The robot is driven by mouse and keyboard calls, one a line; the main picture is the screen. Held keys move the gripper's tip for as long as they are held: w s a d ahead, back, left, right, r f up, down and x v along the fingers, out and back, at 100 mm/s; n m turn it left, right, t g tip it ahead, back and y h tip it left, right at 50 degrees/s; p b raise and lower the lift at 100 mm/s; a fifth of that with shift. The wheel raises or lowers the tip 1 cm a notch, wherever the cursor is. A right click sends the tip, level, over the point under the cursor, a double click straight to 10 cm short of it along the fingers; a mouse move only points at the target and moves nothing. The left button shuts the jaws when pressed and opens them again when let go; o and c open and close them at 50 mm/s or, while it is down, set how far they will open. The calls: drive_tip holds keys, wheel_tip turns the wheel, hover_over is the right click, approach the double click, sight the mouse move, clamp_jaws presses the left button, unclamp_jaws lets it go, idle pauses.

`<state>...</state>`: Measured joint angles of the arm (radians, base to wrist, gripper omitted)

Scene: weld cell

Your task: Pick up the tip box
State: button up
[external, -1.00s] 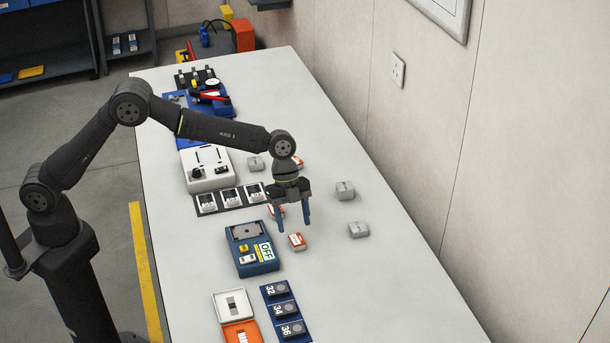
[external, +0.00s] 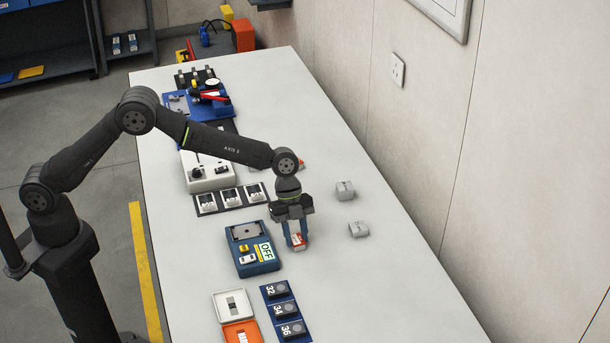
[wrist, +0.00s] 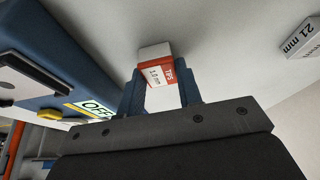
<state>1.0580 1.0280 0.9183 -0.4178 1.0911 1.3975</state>
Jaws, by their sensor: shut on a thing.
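The tip box (external: 299,242) is a small red and white box on the pale table, just right of the blue device with the OFF label. In the wrist view the tip box (wrist: 155,70) shows the print "TIPS" and "1.0 mm". My gripper (external: 297,242) points down over it, with one blue finger on each side. It is shut on the tip box. In the wrist view my gripper (wrist: 160,85) has its fingertips at the box's two sides. I cannot tell whether the box still touches the table.
The blue device (external: 251,250) stands close on the left. Two grey boxes, one farther back (external: 345,190) and one nearer (external: 358,230), lie to the right. A blue rack marked 32, 34, 36 (external: 273,302) and an orange and white case (external: 230,306) are in front.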

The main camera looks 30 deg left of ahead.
drive_tip(key=shift+r, duration=0.65)
wheel_tip(320, 180, up, 2)
drive_tip(key=shift+r, duration=0.25)
drive_tip(key=s+a+r, duration=0.1)
drive_tip(key=s+r, duration=0.6)
drive_tip(key=s, duration=0.5)
drive_tip(key=n+t+h, duration=0.1)
drive_tip(key=n+t, duration=0.2)
drive_tip(key=n, duration=0.6)
approach(299, 243)
wheel_tip(299, 243, up, 2)
drive_tip(key=w+a, duration=0.1)
drive_tip(key=w, duration=0.1)
drive_tip(key=w+a+r+n+t+y, duration=0.1)
drive_tip(key=w+a+n+t, duration=0.2)
drive_tip(key=w+n, duration=0.6)
drive_tip(key=shift+m, duration=0.4)
drive_tip(key=w+f, duration=0.2)
drive_tip(key=w, duration=0.2)
drive_tip(key=w+a+f, duration=0.1)
drive_tip(key=w+f, duration=0.1)
drive_tip(key=w, duration=0.2)
drive_tip(key=w+a+f, duration=0.1)
drive_tip(key=w+f, duration=0.1)
drive_tip(key=w, duration=0.2)
drive_tip(key=shift+w+a+f, duration=0.1)
drive_tip(key=shift+f, duration=2.25)
